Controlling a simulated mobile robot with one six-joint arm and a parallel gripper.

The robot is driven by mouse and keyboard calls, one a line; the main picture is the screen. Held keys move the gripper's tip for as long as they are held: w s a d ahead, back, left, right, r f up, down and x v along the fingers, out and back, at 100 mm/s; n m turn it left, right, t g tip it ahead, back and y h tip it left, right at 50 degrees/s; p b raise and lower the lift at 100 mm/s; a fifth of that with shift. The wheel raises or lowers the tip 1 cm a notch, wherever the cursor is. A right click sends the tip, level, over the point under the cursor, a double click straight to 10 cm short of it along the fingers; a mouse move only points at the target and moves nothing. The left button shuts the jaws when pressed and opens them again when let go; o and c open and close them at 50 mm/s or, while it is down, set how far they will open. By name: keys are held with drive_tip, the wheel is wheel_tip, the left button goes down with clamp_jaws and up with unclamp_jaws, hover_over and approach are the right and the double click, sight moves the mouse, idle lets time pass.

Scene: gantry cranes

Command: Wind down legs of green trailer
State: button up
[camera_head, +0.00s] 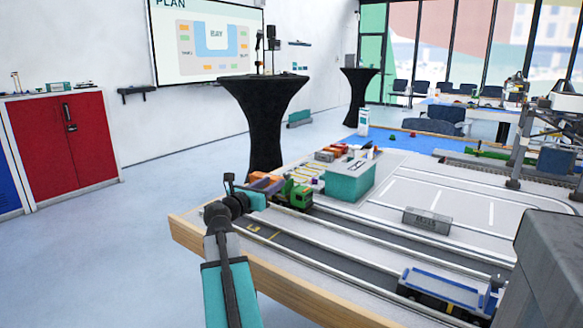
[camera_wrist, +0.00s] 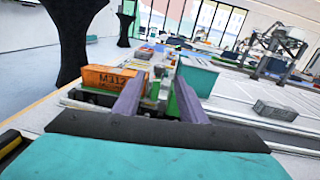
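A green truck (camera_head: 295,194) stands on the near lane of the model yard table, with orange and dark parts behind its cab. In the wrist view an orange container marked M312 (camera_wrist: 108,77) lies just left of my fingers, with green parts low beneath it. I cannot tell whether these belong to the green trailer, and its legs cannot be made out. My gripper (camera_wrist: 160,92) has two purple fingers with a gap between them and nothing clearly held. In the head view it (camera_head: 268,184) is beside the truck's rear, above the table's edge. The fingers hide part of what is behind them.
The table's wooden edge (camera_head: 290,280) runs along the near side. A teal box (camera_head: 349,184) stands beyond the truck, and a grey block (camera_head: 426,220) lies right of it. A blue wagon (camera_head: 440,287) is at the lower right. A black-draped table (camera_head: 264,120) stands behind.

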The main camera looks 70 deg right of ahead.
sight(287, 176)
drive_tip(key=shift+d, duration=0.2)
drive_tip(key=s+d+b, duration=0.1)
drive_tip(key=d+b, duration=0.1)
drive_tip(key=d, duration=1.1)
drive_tip(key=shift+s+d, duration=0.2)
drive_tip(key=shift+s, duration=0.15)
drive_tip(key=shift+c, duration=0.3)
clamp_jaws()
